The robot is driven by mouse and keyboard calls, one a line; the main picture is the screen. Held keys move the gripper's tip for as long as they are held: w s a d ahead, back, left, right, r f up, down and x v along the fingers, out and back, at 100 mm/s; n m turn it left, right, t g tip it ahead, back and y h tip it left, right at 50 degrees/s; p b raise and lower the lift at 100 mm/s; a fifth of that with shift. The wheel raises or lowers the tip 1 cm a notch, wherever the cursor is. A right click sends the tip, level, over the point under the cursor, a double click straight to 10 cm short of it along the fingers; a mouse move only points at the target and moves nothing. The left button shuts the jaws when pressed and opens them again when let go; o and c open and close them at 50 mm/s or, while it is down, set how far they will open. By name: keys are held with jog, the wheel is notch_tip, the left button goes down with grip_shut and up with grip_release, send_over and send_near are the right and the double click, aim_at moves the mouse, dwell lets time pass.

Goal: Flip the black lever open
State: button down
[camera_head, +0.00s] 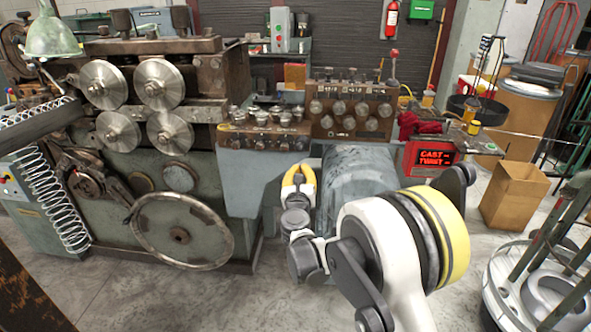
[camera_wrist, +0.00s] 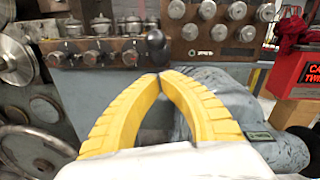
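My gripper (camera_wrist: 161,75) has yellow ribbed fingers that bow outward and come together at the tips, with an empty gap lower down. Whether the tips touch the lever I cannot tell. In the head view my gripper (camera_head: 298,167) is in front of the grey machine front, below the row of knobs; I cannot make out the lever there.
The rusty knob panel (camera_head: 264,133) is just above my gripper. A blue-grey cylinder (camera_head: 358,165) is close on its right. A large handwheel (camera_head: 182,232) is at left, and a red lit sign box (camera_head: 432,157) is farther right. Floor shows at front left.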

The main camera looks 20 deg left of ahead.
jog(key=s+d+r+p, duration=0.2)
jog(key=s+r+p, duration=0.1)
jog(key=s, duration=0.6)
jog(key=shift+s+d+p, duration=0.25)
jog(key=shift+d+p, duration=0.1)
jog(key=shift+p, duration=0.1)
jog(key=s+d+r+n+g+y, duration=0.1)
jog(key=s+d+r+n+y, duration=0.1)
jog(key=d+r+n, duration=0.6)
jog(key=s+d+r+n+g+y, duration=0.1)
jog(key=s+d+r+n+g, duration=0.15)
jog(key=d+r+n, duration=0.5)
jog(key=s+d+f+n+g+h, duration=0.2)
jog(key=s+d+f+n, duration=0.2)
jog(key=s+d, duration=0.4)
jog(key=s+d+f+n+g+h, duration=0.2)
jog(key=s+d+n, duration=0.4)
jog(key=s+d, duration=0.3)
jog(key=s+d+f+n+g+h, duration=0.3)
jog(key=s+d+f+n+h, duration=0.1)
jog(key=s+d, duration=0.5)
notch_tip(320, 180, down, 2)
jog(key=shift+d+f+n, duration=0.1)
jog(key=shift+d+n, duration=0.3)
jog(key=shift+n, duration=0.15)
